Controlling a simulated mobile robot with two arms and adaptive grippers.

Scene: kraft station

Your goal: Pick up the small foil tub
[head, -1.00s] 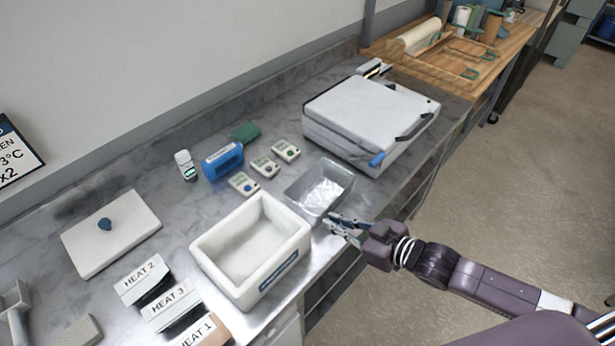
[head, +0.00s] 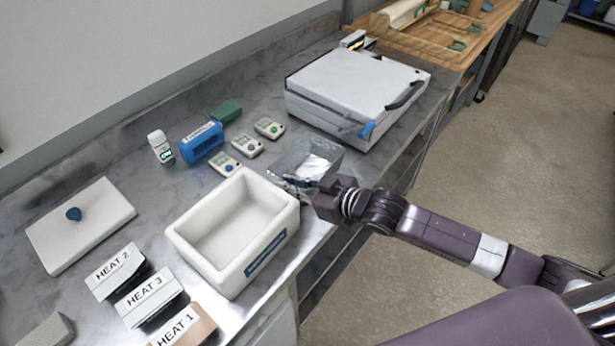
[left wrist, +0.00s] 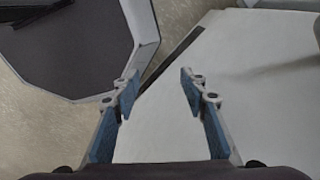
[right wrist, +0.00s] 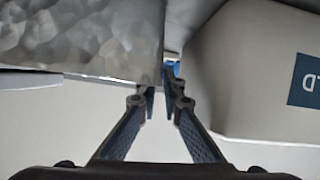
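The small foil tub (head: 325,154) is a grey metal tray with crinkled, shiny foil inside. It stands on the counter near its front edge, behind the white box. My right gripper (head: 294,182) is at the tub's near side. In the right wrist view the foil tub (right wrist: 80,35) fills the upper left, and the right gripper (right wrist: 160,90) has its fingertips at the tub's side edge, with a narrow gap between them. A firm grip on the wall does not show. My left gripper (left wrist: 156,85) is open and empty, outside the head view.
A white open box (head: 183,236) stands close beside the tub; its side also shows in the right wrist view (right wrist: 250,90). A white lidded appliance (head: 352,85) is behind. Several small timers (head: 246,146), a blue block (head: 201,142) and HEAT signs (head: 148,297) occupy the counter.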

